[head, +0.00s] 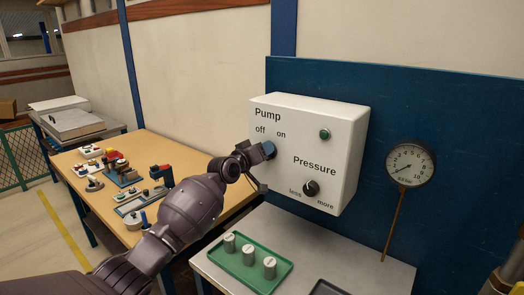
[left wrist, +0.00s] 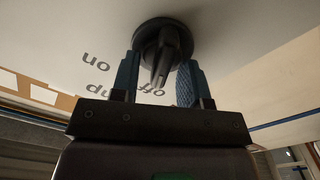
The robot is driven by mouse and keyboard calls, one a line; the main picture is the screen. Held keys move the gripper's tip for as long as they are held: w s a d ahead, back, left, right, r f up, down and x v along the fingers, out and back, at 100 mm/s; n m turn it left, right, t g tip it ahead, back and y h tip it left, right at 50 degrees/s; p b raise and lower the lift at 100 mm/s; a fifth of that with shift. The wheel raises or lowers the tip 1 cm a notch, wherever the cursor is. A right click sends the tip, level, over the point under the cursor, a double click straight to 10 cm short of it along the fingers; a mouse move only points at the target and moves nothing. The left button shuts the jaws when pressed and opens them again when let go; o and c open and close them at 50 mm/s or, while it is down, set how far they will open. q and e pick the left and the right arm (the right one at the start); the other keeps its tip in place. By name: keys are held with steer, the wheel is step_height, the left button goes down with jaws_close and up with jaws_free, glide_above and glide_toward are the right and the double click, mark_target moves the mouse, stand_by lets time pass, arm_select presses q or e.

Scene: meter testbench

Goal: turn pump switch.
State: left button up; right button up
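The white control box (head: 345,125) hangs on a blue panel. "Pump", "off" and "on" are printed at its upper left. The dark pump switch (left wrist: 162,48) shows in the left wrist view, its handle pointing close to the word "off". In the head view my gripper hides this switch. My left gripper (head: 266,151) is at the box face. In the left wrist view its blue fingers (left wrist: 157,78) stand apart on either side of the switch handle, with a gap visible between the left finger and the handle. My right gripper is not in view.
Below "Pressure" is a black knob (head: 311,188); a green button (head: 324,134) sits above. A round gauge (head: 410,163) is on the panel at right. A green tray (head: 243,276) with cylinders lies on the grey table below. A wooden table (head: 168,149) with parts stands left.

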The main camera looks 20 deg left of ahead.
arm_select(q)
steer(key=v, duration=1)
steer(key=shift+s+p, duration=0.35)
steer(key=shift+s, duration=0.05)
steer(key=shift+a, duration=0.15)
steer(key=s+f+m+g+y, duration=0.1)
steer(key=s+f+g+y, duration=0.1)
steer(key=s+f, duration=1.5)
steer(key=s+f+m+g+y, duration=0.2)
steer(key=s+f+g+y, duration=0.1)
steer(key=s+f, duration=1.3)
steer(key=s+y, duration=0.1)
steer(key=s, duration=0.4)
steer(key=shift+s+f, duration=0.15)
steer(key=shift+f, duration=0.2)
